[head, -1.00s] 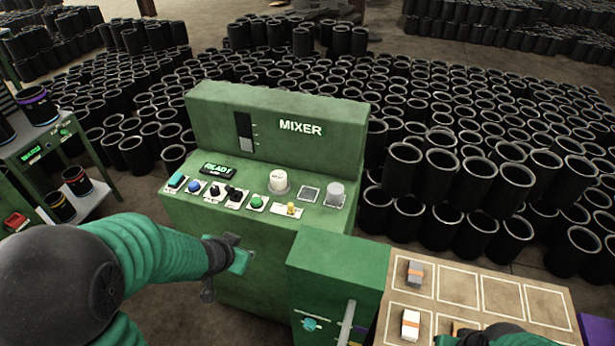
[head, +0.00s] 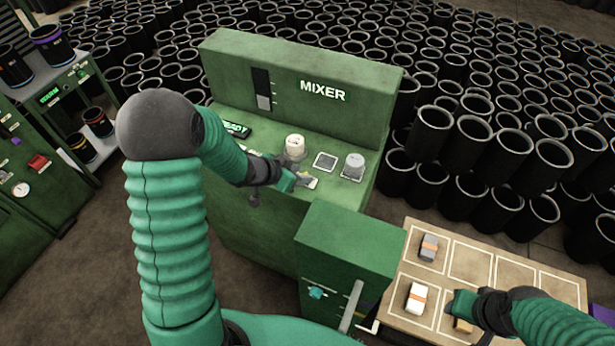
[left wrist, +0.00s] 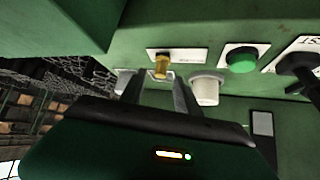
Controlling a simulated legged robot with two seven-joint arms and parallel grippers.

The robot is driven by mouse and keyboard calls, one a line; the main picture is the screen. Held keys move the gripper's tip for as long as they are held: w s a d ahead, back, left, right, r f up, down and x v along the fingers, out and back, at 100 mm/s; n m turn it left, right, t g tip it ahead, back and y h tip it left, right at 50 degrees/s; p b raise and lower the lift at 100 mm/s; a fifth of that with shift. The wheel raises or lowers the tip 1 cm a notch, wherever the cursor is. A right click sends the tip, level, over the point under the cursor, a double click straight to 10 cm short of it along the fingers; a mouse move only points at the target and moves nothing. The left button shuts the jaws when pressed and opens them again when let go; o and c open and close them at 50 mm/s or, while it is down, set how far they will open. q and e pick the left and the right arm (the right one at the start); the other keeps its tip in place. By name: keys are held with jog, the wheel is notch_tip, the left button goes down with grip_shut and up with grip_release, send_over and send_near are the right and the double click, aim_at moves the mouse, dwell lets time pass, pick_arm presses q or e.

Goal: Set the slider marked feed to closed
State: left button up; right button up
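I cannot read a feed marking on any control. A small yellow knob (left wrist: 162,66) on a white plate shows in the left wrist view. My left gripper (left wrist: 158,95) has its two fingers apart, just short of that knob, with nothing between them. In the head view the left gripper (head: 290,182) is over the front right of the mixer panel and hides most of the knob's plate (head: 312,182). My right gripper (head: 458,308) is low over the tray, by a tan block (head: 463,325); its finger gap is unclear.
The green mixer (head: 300,85) carries a cream knob (head: 295,147) and a grey knob (head: 354,166) near the left gripper. A green button (left wrist: 242,60) is beside the yellow knob. A lower green box (head: 350,245) and a tray with blocks (head: 480,260) stand in front.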

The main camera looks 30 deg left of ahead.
aim_at(305, 173)
pick_arm(q)
jog(key=w+f, duration=0.2)
jog(key=shift+w+f, duration=0.15)
jog(key=shift+f, duration=0.25)
jog(key=shift+d+r, duration=0.1)
jog(key=shift+d, duration=0.45)
jog(key=shift+c, duration=0.8)
jog(key=shift+w, duration=0.1)
jog(key=c, duration=0.5)
grip_shut()
jog(key=shift+a, duration=0.35)
jog(key=shift+d, duration=0.2)
jog(key=shift+f, duration=0.2)
